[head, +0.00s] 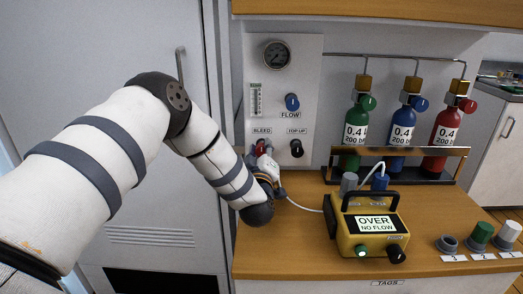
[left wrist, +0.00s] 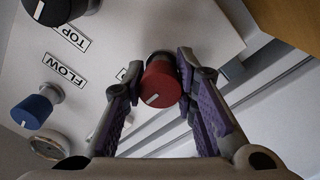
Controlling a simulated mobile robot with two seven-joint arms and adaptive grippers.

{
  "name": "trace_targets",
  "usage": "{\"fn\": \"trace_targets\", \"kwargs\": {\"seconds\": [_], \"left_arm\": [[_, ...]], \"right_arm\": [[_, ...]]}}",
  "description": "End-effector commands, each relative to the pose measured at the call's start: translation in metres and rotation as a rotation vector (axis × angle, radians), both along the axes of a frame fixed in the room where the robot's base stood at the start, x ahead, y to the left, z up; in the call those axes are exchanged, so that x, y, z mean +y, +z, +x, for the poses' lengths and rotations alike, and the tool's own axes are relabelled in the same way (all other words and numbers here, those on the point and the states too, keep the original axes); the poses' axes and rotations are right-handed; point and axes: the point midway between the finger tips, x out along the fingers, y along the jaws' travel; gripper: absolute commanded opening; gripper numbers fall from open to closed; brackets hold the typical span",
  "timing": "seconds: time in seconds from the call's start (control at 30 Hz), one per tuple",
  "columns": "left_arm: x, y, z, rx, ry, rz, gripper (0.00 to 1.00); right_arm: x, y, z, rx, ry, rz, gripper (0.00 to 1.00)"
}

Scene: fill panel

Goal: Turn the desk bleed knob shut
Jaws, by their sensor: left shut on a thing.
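The red bleed knob (head: 260,147) sits under the BLEED label on the white flow panel (head: 306,70). In the left wrist view the red knob (left wrist: 162,84) lies between the two purple-padded fingers, and a white mark shows on its face. My left gripper (head: 266,157) is shut on this knob; it also shows in the left wrist view (left wrist: 160,80). In the head view the gripper hides part of the knob. My right gripper is not in view.
The black TOP UP knob (head: 297,148) is close to the right, with the blue FLOW knob (head: 292,102) above. A yellow meter (head: 372,228) reading OVER, NO FLOW stands on the wooden desk (head: 290,262). Red, blue and green gas cylinders (head: 356,125) stand behind a rail.

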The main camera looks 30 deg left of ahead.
Motion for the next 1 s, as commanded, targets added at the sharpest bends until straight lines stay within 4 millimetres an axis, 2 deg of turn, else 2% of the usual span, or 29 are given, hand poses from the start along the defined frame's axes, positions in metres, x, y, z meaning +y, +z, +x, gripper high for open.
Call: {"fn": "trace_targets", "kwargs": {"seconds": [0.23,0.27,0.33,0.37,0.7,0.77,1.0], "left_arm": [[-0.001,0.001,0.000,-0.002,-0.001,0.002,0.00],[-0.001,0.001,0.000,-0.002,-0.001,0.002,0.28],[-0.001,0.001,0.000,-0.002,-0.001,0.002,0.44],[0.000,0.001,0.000,-0.002,-0.001,0.002,0.47],[-0.003,0.000,-0.004,-0.001,-0.001,0.000,0.47],[-0.008,-0.001,-0.013,0.002,-0.001,0.000,0.47],[-0.041,-0.005,-0.069,0.003,-0.003,0.001,0.47]], "right_arm": [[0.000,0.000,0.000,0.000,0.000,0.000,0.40],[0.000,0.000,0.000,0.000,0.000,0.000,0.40],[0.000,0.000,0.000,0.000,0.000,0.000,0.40],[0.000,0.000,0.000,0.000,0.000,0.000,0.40],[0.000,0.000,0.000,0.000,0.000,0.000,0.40],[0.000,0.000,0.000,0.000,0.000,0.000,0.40],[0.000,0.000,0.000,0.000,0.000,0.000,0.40]]}}
